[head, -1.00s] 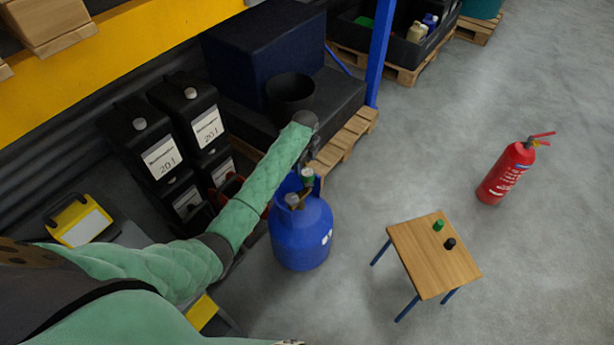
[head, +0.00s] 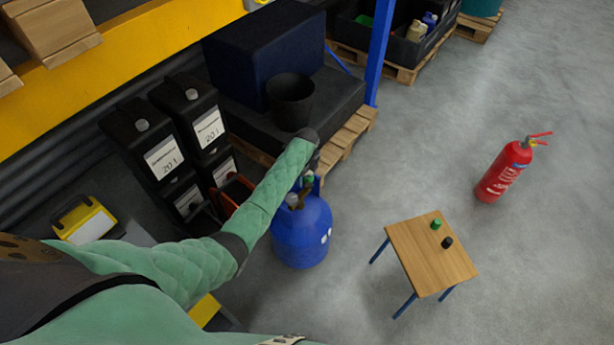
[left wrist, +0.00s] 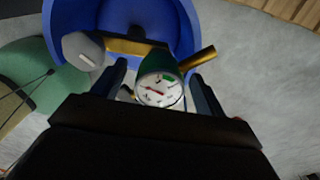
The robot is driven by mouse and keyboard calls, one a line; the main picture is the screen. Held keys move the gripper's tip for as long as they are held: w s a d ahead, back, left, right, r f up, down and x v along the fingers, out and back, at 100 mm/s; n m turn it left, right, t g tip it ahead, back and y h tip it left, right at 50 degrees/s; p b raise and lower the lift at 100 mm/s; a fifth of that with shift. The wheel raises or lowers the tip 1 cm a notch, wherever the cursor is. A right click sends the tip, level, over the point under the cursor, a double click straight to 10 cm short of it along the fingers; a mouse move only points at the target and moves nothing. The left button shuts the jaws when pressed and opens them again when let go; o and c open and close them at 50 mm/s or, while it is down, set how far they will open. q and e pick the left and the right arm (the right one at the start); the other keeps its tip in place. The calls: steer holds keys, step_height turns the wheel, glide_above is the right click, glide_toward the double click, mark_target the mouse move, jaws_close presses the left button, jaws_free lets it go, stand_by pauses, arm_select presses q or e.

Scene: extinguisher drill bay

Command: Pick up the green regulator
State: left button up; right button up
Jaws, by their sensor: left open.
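The green regulator (head: 310,180) sits at the top of the blue gas cylinder (head: 302,236), partly hidden behind my left gripper in the head view. In the left wrist view the regulator (left wrist: 158,64) shows its round white gauge facing the camera and a brass fitting on each side. My left gripper (head: 313,168) is open just above the cylinder top. In the left wrist view the fingers of my left gripper (left wrist: 160,80) are on either side of the regulator, apart from each other. Whether they touch it I cannot tell. My right gripper is not in view.
A small wooden table (head: 425,262) holds a green piece (head: 436,224) and a black piece (head: 446,242). A red extinguisher (head: 504,172) stands on the floor. Black canisters (head: 166,145) and a black bucket (head: 290,98) are behind the cylinder.

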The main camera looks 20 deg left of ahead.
arm_select(q)
steer(key=c, duration=1.2)
steer(key=shift+c, duration=0.8)
steer(key=shift+r, duration=0.1)
